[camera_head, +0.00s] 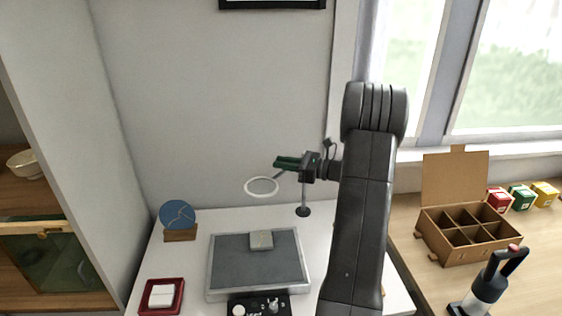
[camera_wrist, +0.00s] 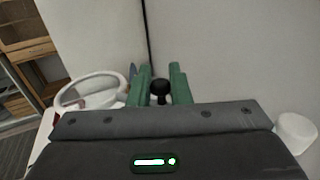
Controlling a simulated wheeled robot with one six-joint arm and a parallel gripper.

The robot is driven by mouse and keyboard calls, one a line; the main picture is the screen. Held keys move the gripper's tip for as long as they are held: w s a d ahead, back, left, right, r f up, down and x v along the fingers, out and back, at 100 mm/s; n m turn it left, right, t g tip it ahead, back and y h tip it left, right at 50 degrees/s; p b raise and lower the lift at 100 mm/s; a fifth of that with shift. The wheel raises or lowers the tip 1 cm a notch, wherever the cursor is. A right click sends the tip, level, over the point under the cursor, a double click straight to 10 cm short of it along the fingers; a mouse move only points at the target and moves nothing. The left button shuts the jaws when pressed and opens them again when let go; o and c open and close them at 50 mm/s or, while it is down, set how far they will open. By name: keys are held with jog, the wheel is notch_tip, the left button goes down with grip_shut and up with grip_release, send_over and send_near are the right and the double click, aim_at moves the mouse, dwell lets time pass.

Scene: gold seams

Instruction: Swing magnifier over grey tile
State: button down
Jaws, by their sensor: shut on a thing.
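The magnifier (camera_head: 247,189) is a white ring on a thin arm, level above the far edge of the work tray; its stand has a round dark foot (camera_head: 303,212) on the white table. The ring also shows at the left in the wrist view (camera_wrist: 59,99). The grey tile (camera_head: 261,240) lies on the tray's far part, below and nearer than the ring in the head view. My gripper (camera_head: 288,163), with green fingers, is shut on a black knob (camera_wrist: 160,87) by the magnifier's arm. My gripper and arm hide part of the stand.
The tray (camera_head: 232,270) has a dark grey surface. A blue disc on a wooden stand (camera_head: 179,217) is at the left, with a red-rimmed dish (camera_head: 162,296) in front. A cardboard divided box (camera_head: 466,238) and a black-handled tool (camera_head: 487,288) stand at the right.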

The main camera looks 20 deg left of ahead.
jog(key=shift+d+r, duration=0.1)
dwell(0.3)
jog(key=c, duration=1.4)
grip_release()
jog(key=shift+c, duration=0.2)
jog(key=shift+d, duration=0.15)
jog(key=d+b, duration=0.2)
jog(key=d, duration=1.1)
jog(key=shift+w+d+b, duration=0.3)
jog(key=shift+w, duration=0.15)
jog(key=shift+a, duration=0.15)
jog(key=a+p, duration=0.1)
jog(key=a, duration=0.8)
jog(key=s+a+p, duration=0.1)
jog(key=a, duration=0.3)
jog(key=shift+a+p, duration=0.35)
jog(key=shift+a, duration=0.05)
